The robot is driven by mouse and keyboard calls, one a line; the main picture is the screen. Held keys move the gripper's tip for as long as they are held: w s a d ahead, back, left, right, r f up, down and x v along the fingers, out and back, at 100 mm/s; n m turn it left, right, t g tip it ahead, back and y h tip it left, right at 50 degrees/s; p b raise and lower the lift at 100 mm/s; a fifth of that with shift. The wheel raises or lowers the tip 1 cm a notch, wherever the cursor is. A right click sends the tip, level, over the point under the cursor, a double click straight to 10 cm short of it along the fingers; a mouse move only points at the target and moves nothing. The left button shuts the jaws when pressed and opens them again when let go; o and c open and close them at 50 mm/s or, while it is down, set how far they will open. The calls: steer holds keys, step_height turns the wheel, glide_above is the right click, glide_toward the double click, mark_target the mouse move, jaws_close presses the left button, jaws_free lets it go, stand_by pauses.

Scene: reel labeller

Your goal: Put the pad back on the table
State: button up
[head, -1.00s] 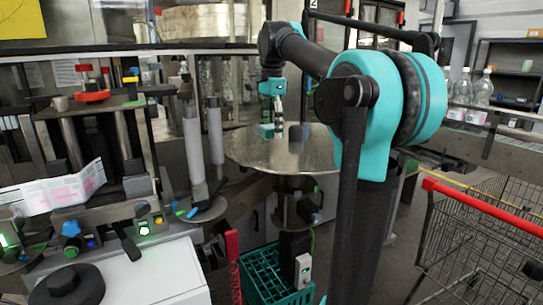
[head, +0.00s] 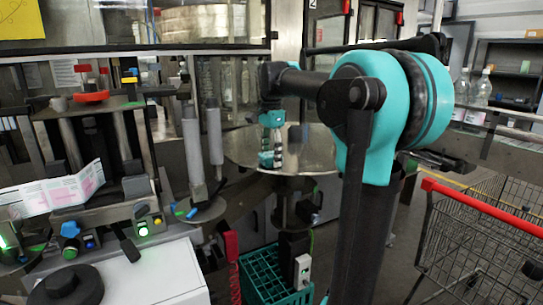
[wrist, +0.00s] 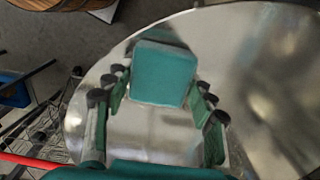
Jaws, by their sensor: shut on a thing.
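The pad (wrist: 163,73) is a teal, square block with rounded corners. It sits between the fingers of my gripper (wrist: 161,86), which is shut on it. In the head view, my gripper (head: 271,152) points down over the round metal table (head: 312,150), with the pad (head: 265,160) at its tips. The table's shiny top also fills much of the wrist view (wrist: 262,90). I cannot tell whether the pad touches the tabletop or hangs just above it.
The tabletop around the pad is bare. Grey cylinders (head: 193,140) of the labelling machine stand just left of the table. A teal crate (head: 268,275) is below it on the floor. A cart with a red handle (head: 480,208) stands at the right.

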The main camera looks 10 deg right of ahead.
mark_target(271, 154)
steer(key=shift+f, duration=0.1)
steer(key=o, duration=1.1)
step_height(271, 154, up, 12)
steer(key=shift+r, duration=0.15)
